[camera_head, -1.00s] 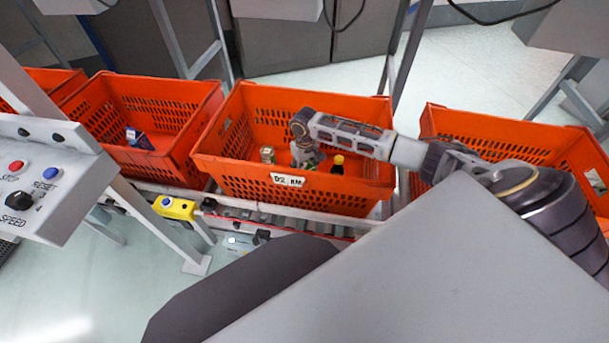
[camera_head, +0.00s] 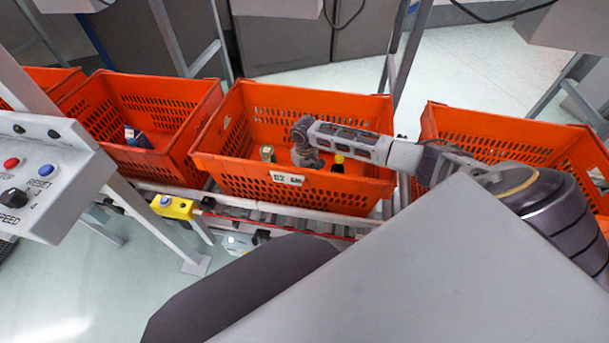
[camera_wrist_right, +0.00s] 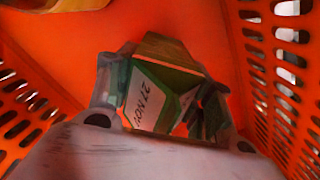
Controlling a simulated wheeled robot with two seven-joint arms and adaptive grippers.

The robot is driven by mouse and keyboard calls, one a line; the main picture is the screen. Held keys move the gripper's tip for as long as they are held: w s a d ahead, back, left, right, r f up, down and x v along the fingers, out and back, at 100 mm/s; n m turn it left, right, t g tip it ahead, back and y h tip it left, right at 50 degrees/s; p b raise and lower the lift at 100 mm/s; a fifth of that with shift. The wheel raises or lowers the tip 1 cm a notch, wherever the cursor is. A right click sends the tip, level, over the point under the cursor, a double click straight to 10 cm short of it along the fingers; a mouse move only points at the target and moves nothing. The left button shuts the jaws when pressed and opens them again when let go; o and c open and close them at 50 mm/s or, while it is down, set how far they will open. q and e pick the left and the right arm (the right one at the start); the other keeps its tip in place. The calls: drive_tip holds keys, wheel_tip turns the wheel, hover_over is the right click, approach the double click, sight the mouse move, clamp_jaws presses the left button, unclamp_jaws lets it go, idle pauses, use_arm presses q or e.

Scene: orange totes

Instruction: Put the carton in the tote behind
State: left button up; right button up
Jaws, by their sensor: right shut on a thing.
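A green and white carton (camera_wrist_right: 150,97) with a brown top and black lettering is between the fingers of my right gripper (camera_wrist_right: 163,98) in the right wrist view. The gripper is shut on it, inside an orange tote. In the head view my right gripper (camera_head: 306,156) reaches down into the middle orange tote (camera_head: 230,172), and the carton is hidden there. Other orange totes stand to the left (camera_head: 180,150) and right (camera_head: 500,127). My left gripper is out of view.
A blue and white item (camera_head: 137,137) lies in the left tote. Metal posts and a control box (camera_head: 45,180) stand at the left.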

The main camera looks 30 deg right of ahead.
drive_tip(key=shift+f, duration=0.1)
idle(0.4)
drive_tip(key=o, duration=1.4)
drive_tip(key=shift+o, duration=0.2)
drive_tip(key=shift+r, duration=0.9)
use_arm(q)
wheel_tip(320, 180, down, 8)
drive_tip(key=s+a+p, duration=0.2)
drive_tip(key=p, duration=0.1)
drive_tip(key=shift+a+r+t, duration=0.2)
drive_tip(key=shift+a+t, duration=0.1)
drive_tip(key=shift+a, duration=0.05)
use_arm(e)
drive_tip(key=shift+r, duration=5.2)
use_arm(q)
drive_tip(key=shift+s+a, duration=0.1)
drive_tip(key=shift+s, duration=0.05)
use_arm(e)
drive_tip(key=shift+r, duration=0.15)
